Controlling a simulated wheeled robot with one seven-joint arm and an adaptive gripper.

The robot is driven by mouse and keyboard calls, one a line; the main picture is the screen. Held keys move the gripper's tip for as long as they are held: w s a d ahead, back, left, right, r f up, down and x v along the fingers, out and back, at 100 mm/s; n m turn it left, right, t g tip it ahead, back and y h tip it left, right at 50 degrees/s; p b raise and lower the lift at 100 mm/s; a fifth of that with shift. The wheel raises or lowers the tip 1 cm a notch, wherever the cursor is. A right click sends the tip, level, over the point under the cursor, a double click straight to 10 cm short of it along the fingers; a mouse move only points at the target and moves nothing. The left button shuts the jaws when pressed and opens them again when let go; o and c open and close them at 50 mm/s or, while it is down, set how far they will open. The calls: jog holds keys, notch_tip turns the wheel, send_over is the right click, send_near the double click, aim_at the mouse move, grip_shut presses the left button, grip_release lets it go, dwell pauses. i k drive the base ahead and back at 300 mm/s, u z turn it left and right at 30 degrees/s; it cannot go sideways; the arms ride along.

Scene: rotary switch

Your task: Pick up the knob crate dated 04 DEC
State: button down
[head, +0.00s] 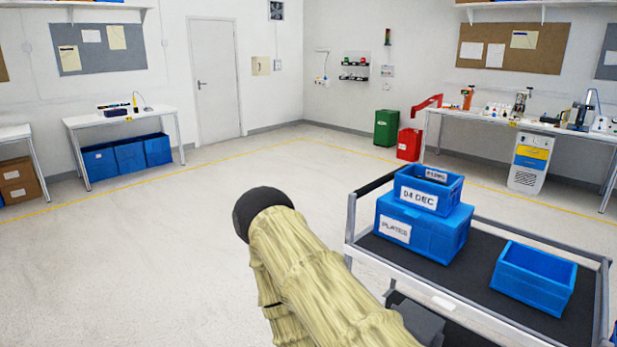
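A small blue crate (440,198) with a white label reading "04 DEC" sits on top of a larger blue crate (412,243) labelled "PLATES". Both stand on the left part of a cart's dark top (476,270). A second white label shows inside the small crate's far wall, too small to read surely. My arm, in a yellowish cover, reaches up from the bottom middle, left of the cart. My gripper cannot be made out in this view.
An empty-looking blue crate (533,283) stands on the cart's right part. A raised grey rail (348,215) edges the cart. The floor (130,260) to the left is clear. A workbench (520,122) stands at the back right, with green (386,128) and red (408,145) bins near it.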

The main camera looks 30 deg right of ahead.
aim_at(438, 192)
jog(key=z, duration=1.2)
jog(key=k, duration=1.3)
jog(key=u, duration=1.1)
jog(key=i, duration=2.75)
jog(key=z, duration=1.25)
jog(key=i, duration=0.75)
jog(key=z, duration=0.9)
